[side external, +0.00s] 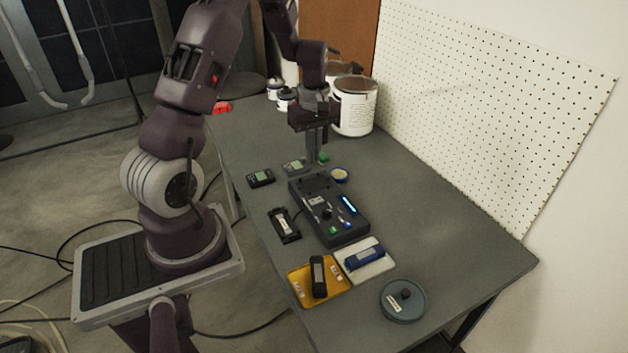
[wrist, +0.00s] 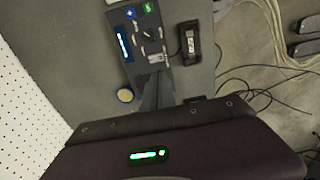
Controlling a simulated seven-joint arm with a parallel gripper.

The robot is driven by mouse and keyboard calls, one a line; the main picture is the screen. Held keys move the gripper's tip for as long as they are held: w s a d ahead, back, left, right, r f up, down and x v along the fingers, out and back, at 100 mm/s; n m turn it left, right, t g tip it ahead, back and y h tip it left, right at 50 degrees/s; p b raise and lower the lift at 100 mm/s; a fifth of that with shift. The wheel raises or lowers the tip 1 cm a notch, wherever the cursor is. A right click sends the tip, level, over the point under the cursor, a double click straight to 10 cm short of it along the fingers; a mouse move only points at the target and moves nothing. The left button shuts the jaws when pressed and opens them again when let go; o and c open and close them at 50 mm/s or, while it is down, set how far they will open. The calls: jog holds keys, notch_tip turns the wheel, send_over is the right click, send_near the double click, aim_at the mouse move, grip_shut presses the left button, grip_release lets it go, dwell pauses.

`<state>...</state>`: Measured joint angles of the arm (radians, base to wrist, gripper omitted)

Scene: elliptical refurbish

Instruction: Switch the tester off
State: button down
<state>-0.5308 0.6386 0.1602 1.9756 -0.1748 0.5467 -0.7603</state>
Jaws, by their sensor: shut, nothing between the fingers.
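My gripper (side external: 313,160) points down above the tester's far end, fingers shut and empty. In the wrist view the fingertips (wrist: 156,82) overlap the tester's near end and hide part of it. I cannot tell whether they touch it, nor which way each switch is set.
A black battery holder (side external: 284,224) lies left of the tester. A yellow tray (side external: 334,289), a white tray (side external: 382,264) and a round grey dish (side external: 403,301) are in front. Small handheld devices (side external: 261,178) and a round tin (side external: 339,175) are near the far end. The table's right side is clear.

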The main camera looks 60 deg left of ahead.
aim_at(318, 200)
notch_tip(318, 200, down, 14)
jog(key=shift+r, duration=0.15)
jog(key=shift+w+r, duration=0.25)
jog(key=shift+w, duration=0.45)
notch_tip(318, 200, up, 14)
jog(key=w, duration=0.2)
dwell(0.3)
